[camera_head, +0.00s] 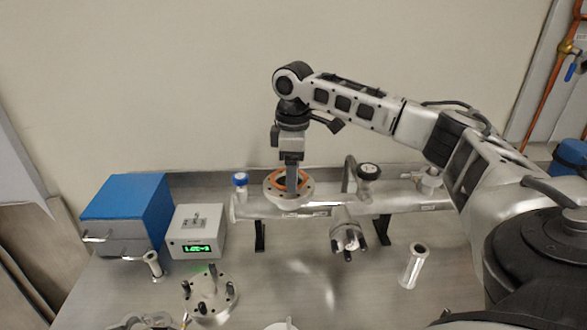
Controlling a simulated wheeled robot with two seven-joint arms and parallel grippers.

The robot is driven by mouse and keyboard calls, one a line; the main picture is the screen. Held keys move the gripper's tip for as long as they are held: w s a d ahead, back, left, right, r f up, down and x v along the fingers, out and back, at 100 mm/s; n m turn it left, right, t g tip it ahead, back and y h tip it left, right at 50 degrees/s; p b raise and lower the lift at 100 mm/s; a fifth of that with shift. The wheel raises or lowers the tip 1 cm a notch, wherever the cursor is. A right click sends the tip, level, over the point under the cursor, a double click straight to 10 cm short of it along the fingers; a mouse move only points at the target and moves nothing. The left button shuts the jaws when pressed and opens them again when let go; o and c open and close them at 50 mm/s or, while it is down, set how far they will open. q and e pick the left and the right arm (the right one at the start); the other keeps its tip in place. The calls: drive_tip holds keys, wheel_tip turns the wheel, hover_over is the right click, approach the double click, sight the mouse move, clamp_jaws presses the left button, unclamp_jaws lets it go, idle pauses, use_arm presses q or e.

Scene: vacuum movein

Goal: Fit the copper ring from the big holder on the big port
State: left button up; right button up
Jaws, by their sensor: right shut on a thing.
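The copper ring (277,180) shows as an orange band at the big port (271,195), a round pale flange on top of the horizontal metal pipe. My right gripper (292,186) points straight down over this port and is shut on the ring. The fingers cover the middle of the ring and part of the port. I cannot tell whether the ring touches the port's face. A round metal base with dark-tipped posts (210,296), perhaps the big holder, stands at the front left with no ring visible on it. My left gripper is not in view.
The pipe (325,203) carries a blue-knobbed valve (240,180), a black-knobbed valve (368,172) and a side port (347,240). A gauge box (197,235) and blue-topped box (125,198) stand left. A metal cylinder (414,267) stands front right.

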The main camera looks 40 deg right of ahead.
drive_tip(key=shift+f, duration=0.55)
idle(0.9)
drive_tip(key=o, duration=0.9)
drive_tip(key=shift+s+a, duration=0.1)
drive_tip(key=shift+f, duration=0.1)
wheel_tip(320, 180, up, 16)
drive_tip(key=shift+r, duration=0.2)
